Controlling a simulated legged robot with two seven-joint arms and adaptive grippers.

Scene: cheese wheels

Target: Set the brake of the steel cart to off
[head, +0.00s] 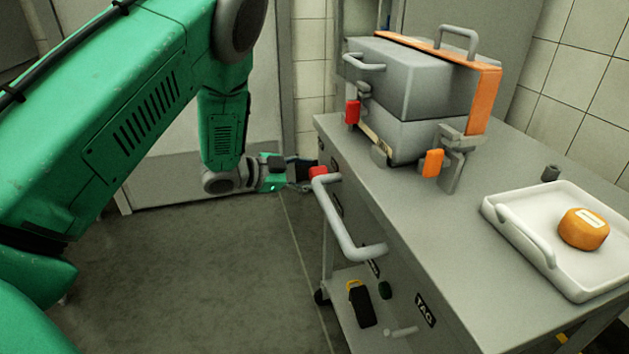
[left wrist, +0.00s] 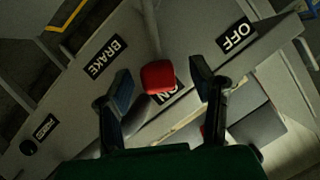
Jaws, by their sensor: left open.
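The steel cart (head: 420,215) stands at the right in the head view, with a red knob (head: 317,172) on its near left side. In the left wrist view the red knob (left wrist: 158,76) partly covers an ON label (left wrist: 172,96). The BRAKE label (left wrist: 107,57) is to its left and the OFF label (left wrist: 235,36) to its upper right. My left gripper (head: 303,174) is beside the knob. Its open fingers (left wrist: 161,78) show on either side of the knob, with gaps visible. My right gripper is not in view.
A grey box press (head: 410,80) with an orange plate stands on the cart top. A white tray (head: 520,250) holding an orange cheese wheel (head: 583,229) is at the right. A grey handle (head: 345,235) juts from the cart's side. The floor (head: 210,270) left of the cart is clear.

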